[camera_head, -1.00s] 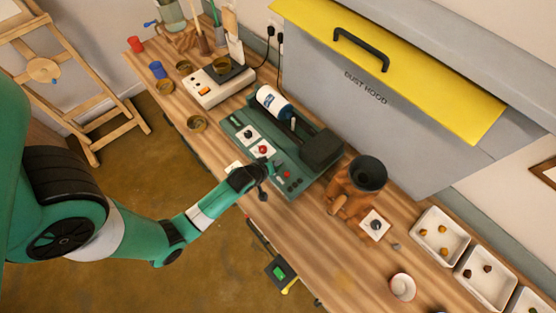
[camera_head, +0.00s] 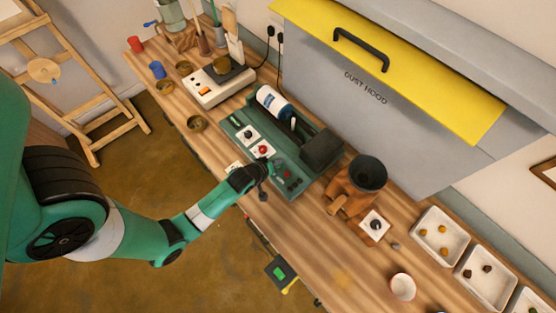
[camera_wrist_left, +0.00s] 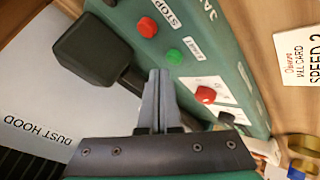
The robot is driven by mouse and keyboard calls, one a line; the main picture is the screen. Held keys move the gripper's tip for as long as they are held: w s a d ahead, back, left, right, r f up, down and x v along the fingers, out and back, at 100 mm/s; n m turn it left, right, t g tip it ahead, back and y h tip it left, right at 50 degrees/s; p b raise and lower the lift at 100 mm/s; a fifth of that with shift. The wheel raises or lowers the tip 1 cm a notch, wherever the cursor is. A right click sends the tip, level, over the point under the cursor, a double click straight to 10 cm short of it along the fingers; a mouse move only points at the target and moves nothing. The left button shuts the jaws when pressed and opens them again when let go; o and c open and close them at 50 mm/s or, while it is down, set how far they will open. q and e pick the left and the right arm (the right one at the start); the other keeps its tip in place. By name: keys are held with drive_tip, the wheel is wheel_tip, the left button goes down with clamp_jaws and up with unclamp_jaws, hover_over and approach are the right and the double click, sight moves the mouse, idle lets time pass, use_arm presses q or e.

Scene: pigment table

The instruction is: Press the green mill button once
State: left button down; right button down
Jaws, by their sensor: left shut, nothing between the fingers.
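The green mill (camera_head: 240,118) lies along the bench in the head view, with its control panel facing the front edge. In the left wrist view the round green button (camera_wrist_left: 173,57) sits on the panel beside a small white label. A red button (camera_wrist_left: 147,27) marked STOP is further along. My left gripper (camera_head: 269,165) is over the front of the panel, shut and empty. In the left wrist view its fingertips (camera_wrist_left: 159,73) appear just short of the green button, slightly to its left; I cannot tell whether they touch. My right gripper is not in view.
A red knob (camera_wrist_left: 205,95) is beside the fingers. The mill's black block (camera_head: 321,149) rises behind the panel. A brown grinder-like stand (camera_head: 352,194) with a dark bowl is to the right. The grey dust hood (camera_head: 325,80) stands behind. White trays (camera_head: 440,235) are far right.

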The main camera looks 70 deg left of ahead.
use_arm(q)
drive_tip(key=shift+f+b, duration=0.3)
drive_tip(key=shift+f, duration=0.1)
